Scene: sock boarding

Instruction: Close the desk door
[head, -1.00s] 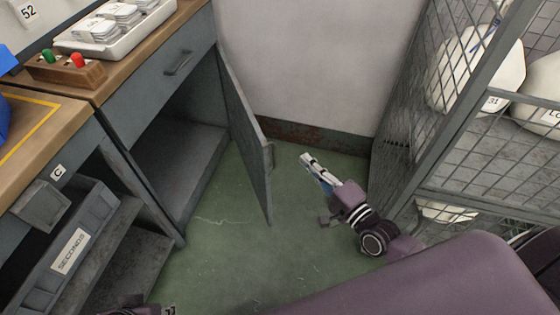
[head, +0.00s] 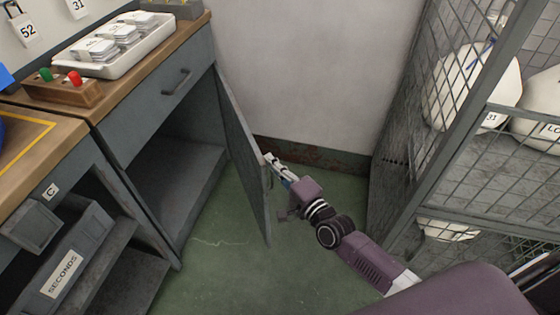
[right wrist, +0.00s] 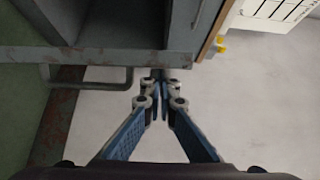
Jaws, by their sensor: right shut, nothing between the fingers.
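The grey desk door (head: 240,150) stands open in the head view, hinged at the right side of the desk's dark, empty lower compartment (head: 172,185). Its outer face is turned away to the right. My right gripper (head: 272,162) is at the door's outer side, close to the free edge and its handle. In the right wrist view the door (right wrist: 95,55) runs across the upper left with its bar handle (right wrist: 90,84) below it. The shut, empty fingertips (right wrist: 157,77) are beside the handle and door; contact cannot be told. My left gripper is out of view.
A wire mesh cage (head: 400,150) with white bags stands at the right. A white wall (head: 310,70) is behind. Green floor (head: 225,270) is clear before the door.

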